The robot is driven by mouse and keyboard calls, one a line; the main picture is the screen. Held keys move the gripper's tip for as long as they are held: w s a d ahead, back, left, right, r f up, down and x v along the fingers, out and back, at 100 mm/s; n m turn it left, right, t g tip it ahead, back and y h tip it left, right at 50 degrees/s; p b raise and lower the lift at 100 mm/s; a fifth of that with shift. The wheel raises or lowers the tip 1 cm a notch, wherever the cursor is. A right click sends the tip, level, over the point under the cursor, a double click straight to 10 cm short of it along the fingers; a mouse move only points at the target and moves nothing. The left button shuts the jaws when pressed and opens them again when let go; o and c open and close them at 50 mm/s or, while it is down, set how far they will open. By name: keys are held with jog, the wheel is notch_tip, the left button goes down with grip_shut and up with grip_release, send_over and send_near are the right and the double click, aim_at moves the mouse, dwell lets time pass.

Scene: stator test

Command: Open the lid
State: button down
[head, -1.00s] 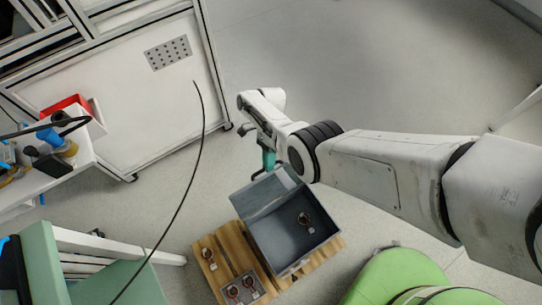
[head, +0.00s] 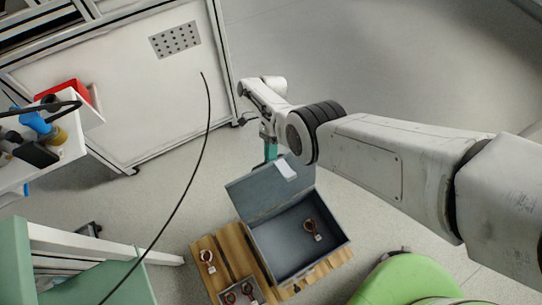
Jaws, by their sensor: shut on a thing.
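A grey-blue box (head: 297,276) stands on a wooden board. Its lid (head: 255,193) is open and leans back from the rear edge of the box, with a white label (head: 286,170) near its upper right. My gripper (head: 270,152) with teal fingers is at the top edge of the lid, behind it, and is shut on it. The fingertips are partly hidden by the lid and the arm. Inside the box lies a small part with copper-coloured windings (head: 312,229).
The wooden board (head: 205,245) carries another wound part (head: 207,258) and a small tray (head: 230,280) with more parts. A green chair (head: 405,280) is at the lower right. A cabinet (head: 120,105) stands at the left. A black cable (head: 188,180) hangs in front.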

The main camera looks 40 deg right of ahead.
jog(key=shift+w+d+f, duration=0.1)
jog(key=shift+f, duration=0.2)
jog(key=c, duration=1.1)
grip_release()
jog(key=shift+w, duration=0.15)
jog(key=shift+r, duration=0.1)
jog(key=b+v, duration=0.2)
jog(key=v, duration=0.8)
jog(key=shift+w+d+r, duration=0.1)
jog(key=shift+d+r, duration=0.15)
